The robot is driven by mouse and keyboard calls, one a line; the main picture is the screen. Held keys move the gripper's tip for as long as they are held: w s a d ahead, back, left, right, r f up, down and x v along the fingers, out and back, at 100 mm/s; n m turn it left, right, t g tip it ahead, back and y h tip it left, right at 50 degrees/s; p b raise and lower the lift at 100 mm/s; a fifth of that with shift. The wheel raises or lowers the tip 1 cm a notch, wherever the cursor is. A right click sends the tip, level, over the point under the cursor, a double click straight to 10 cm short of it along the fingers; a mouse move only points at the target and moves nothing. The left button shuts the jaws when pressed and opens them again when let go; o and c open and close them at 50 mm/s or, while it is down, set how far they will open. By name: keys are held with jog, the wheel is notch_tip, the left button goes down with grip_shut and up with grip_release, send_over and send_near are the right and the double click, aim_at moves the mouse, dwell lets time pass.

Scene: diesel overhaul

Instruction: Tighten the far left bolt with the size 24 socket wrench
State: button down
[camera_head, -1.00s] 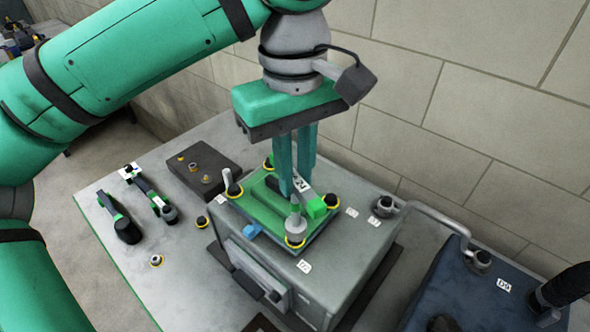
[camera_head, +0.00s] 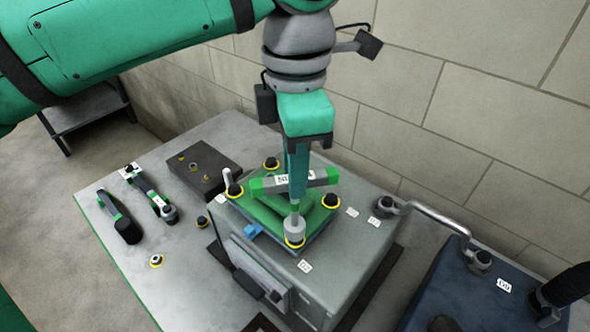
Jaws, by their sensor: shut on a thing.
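The socket wrench (camera_head: 322,178), a grey bar with green ends and a white label, lies across above the green cover (camera_head: 262,213). The label's number is hard to read. My gripper (camera_head: 297,190) points down and is shut on the middle of the wrench. The grey socket (camera_head: 294,228) stands upright over the front bolt position, ringed in yellow; the bolt itself is hidden.
The cover sits on a grey engine block (camera_head: 345,250) on a metal table (camera_head: 180,290). Two black-and-green tools (camera_head: 118,218) (camera_head: 150,190) lie at the left. A dark block (camera_head: 200,168) stands behind. A curved grey pipe (camera_head: 435,217) runs right to a blue unit (camera_head: 440,285).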

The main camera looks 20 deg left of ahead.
jog(key=n, duration=0.3)
jog(key=shift+n, duration=0.4)
jog(key=n, duration=0.3)
jog(key=shift+r, duration=0.1)
